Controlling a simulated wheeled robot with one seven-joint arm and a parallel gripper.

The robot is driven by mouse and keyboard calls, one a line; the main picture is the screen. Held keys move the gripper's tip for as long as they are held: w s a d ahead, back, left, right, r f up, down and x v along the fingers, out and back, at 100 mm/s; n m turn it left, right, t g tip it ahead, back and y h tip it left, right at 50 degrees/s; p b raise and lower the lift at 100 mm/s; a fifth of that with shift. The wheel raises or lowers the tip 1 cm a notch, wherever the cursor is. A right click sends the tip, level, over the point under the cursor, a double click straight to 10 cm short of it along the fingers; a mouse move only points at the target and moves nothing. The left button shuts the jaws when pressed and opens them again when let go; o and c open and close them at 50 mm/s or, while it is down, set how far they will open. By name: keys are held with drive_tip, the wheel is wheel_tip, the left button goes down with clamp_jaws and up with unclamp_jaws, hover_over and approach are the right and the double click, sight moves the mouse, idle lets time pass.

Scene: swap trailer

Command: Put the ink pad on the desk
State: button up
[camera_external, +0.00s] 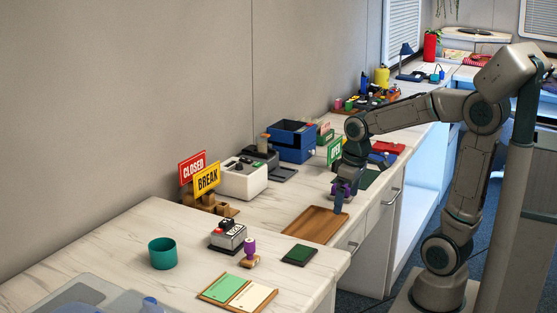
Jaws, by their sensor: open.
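A flat dark green pad with a dark rim (299,254), which looks like an ink pad, lies on the near marble-topped desk (325,262) close to its right edge. My gripper (341,207) points down over the right end of a brown wooden tray (310,227), behind and to the right of that pad and apart from it. My gripper is open; I see nothing held in it, though its fingers are small here. Another dark green flat surface (371,179) lies behind my gripper, partly hidden by my arm; I cannot tell what it is.
A purple-handled stamp (249,252), a grey boxed device (228,238), a teal cup (162,253) and a green-and-cream card board (238,294) stand around the pad. CLOSED and BREAK signs (206,180), a white box (242,178) and a blue crate (290,142) line the wall.

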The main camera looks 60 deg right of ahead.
drive_tip(key=s+a+f, duration=0.4)
drive_tip(key=s+a, duration=0.1)
drive_tip(key=s, duration=0.2)
drive_tip(key=shift+s, duration=0.15)
